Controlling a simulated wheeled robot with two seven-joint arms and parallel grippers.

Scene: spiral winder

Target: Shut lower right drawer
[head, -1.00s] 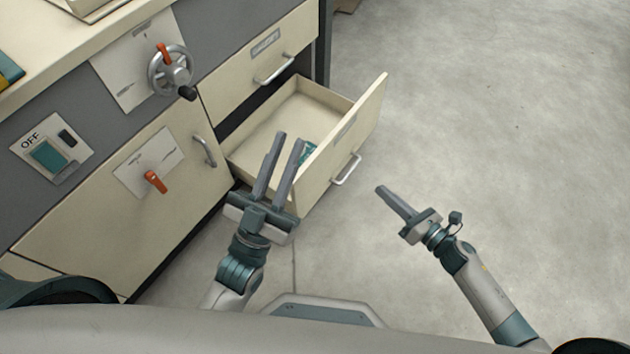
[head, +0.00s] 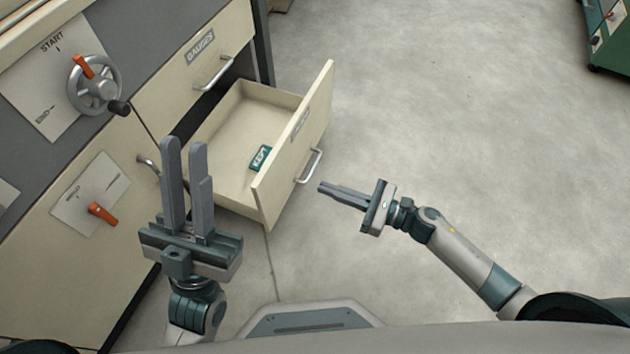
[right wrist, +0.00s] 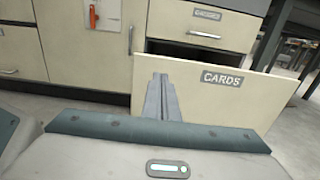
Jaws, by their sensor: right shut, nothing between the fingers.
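The lower right drawer (head: 298,150) is pulled out of the cream cabinet, with a bar handle (head: 310,166) on its front. In the right wrist view its front (right wrist: 225,100) carries a label reading CARDS. A teal item marked KEPT (head: 260,157) lies inside it. My right gripper (head: 322,188) is shut and empty, to the right of the drawer front and pointing toward it, apart from it in the head view. The right wrist view shows the closed fingers (right wrist: 160,85) in front of the drawer face. My left gripper (head: 184,145) is open and empty, left of the drawer.
Above is a closed drawer labelled GAUGES (head: 200,45). A handwheel (head: 95,85) and an orange switch lever (head: 102,213) are on the cabinet at left. The floor (head: 450,120) to the right is clear. A green machine (head: 610,45) stands far right.

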